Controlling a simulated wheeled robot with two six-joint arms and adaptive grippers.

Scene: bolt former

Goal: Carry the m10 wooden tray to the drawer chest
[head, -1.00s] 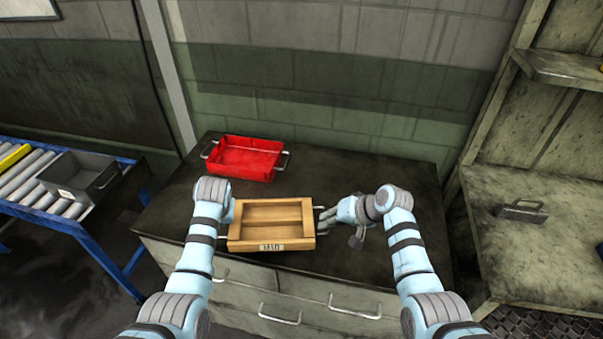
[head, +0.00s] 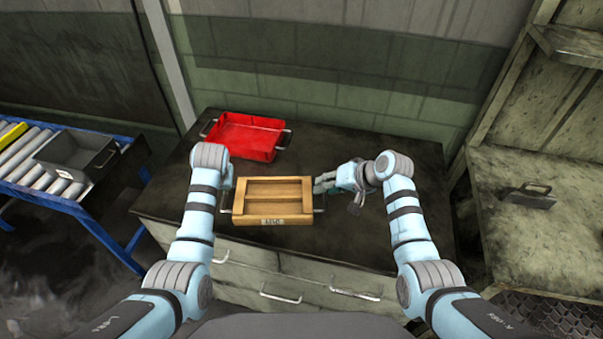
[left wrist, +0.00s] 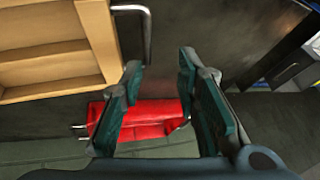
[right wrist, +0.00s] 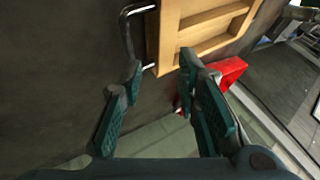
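The wooden tray (head: 272,222), with a small label on its front, rests on the dark top of the drawer chest (head: 363,245). It also shows in the left wrist view (left wrist: 92,35) and the right wrist view (right wrist: 166,40). A metal handle stands at each end. My right gripper (head: 320,183) is just right of the tray; its spread fingers show in its wrist view (right wrist: 160,68), beside the handle and not closed on it. My left gripper (left wrist: 160,68) is open near the left handle, with nothing between its fingertips. In the head view my left wrist largely hides it.
A red bin (head: 245,138) stands behind the tray on the chest. A roller conveyor (head: 22,160) with a grey bin (head: 75,160) is at the left. A shelf unit (head: 515,220) with a small dark handled item (head: 528,196) is at the right. The chest top right of my right gripper is clear.

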